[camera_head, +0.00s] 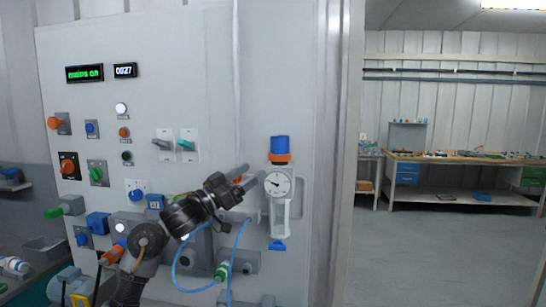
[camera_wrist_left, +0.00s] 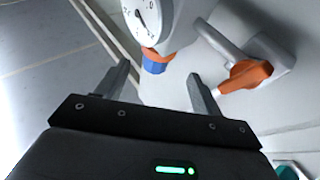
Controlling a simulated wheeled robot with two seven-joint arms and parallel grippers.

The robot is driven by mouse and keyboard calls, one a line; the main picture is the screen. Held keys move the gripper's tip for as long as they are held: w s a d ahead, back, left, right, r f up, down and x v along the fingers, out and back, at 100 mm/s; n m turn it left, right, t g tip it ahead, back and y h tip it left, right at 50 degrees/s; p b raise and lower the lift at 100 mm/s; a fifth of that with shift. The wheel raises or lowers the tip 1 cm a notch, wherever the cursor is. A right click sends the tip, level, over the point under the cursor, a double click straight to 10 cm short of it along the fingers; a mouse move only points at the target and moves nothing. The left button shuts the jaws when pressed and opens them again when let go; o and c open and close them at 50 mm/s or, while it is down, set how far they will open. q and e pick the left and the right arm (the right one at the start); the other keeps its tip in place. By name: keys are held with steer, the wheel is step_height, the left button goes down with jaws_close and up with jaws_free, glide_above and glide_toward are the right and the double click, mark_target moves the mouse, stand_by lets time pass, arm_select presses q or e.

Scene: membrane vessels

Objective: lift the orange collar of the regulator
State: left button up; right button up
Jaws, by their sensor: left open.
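The regulator (camera_head: 280,205) is on the right part of the grey panel. It has a blue knob (camera_head: 280,144) on top, an orange collar (camera_head: 280,158) just below it and a round white gauge (camera_head: 278,184). My left gripper (camera_head: 246,175) is open and empty, left of the gauge and lower than the collar. In the left wrist view the regulator looks upside down. There the collar (camera_wrist_left: 151,54) and the blue knob (camera_wrist_left: 154,67) appear between the open fingers (camera_wrist_left: 158,72), with clear space on both sides. My right gripper is not in view.
A grey fitting with an orange handle (camera_wrist_left: 245,75) is near one finger in the left wrist view. A blue hose (camera_head: 237,250) loops below my left arm. Switches and buttons cover the panel's left part. A workbench (camera_head: 450,157) stands far right across open floor.

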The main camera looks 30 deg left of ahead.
mark_target(271, 159)
arm_select(q)
steer(key=p+x, duration=0.3)
steer(key=x, duration=0.4)
steer(key=shift+w+d+r, duration=0.2)
steer(key=shift+w, duration=0.05)
steer(key=shift+w+d+r, duration=0.1)
steer(key=shift+w+d, duration=0.2)
steer(key=shift+w, duration=0.2)
steer(key=shift+c, duration=0.5)
